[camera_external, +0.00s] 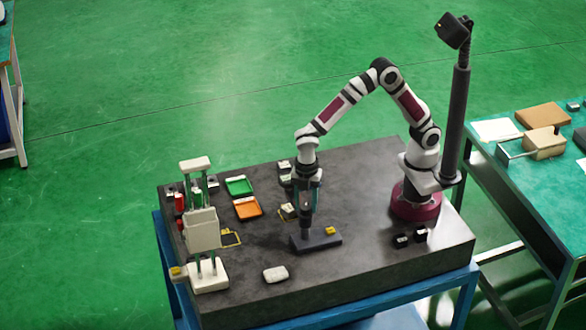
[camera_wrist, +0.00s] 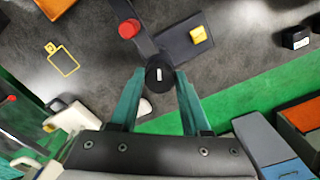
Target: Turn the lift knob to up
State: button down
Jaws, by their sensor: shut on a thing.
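The lift knob (camera_wrist: 155,82) is a round black knob with a short white mark, seen end-on in the wrist view between my fingertips. My gripper (camera_wrist: 160,76) has its two green fingers closed on the knob's sides. In the external view my gripper (camera_external: 306,230) points straight down at the dark grey control box (camera_external: 317,242), and the knob itself cannot be made out there. A yellow button (camera_external: 330,231) sits on the box to the right of my gripper. In the wrist view the yellow button (camera_wrist: 198,35) and a red round button (camera_wrist: 129,28) lie beyond the knob.
A white machine with green columns (camera_external: 203,230) stands at the table's left. A green tray (camera_external: 238,186) and an orange tray (camera_external: 247,208) lie behind the box. A white block (camera_external: 275,274) lies in front; small black blocks (camera_external: 420,234) lie to the right.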

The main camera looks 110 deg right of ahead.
aim_at(306, 206)
jog(key=shift+n, duration=2.2)
jog(key=shift+c, duration=1.8)
grip_release()
notch_tip(306, 206, up, 16)
jog(key=shift+f, duration=0.1)
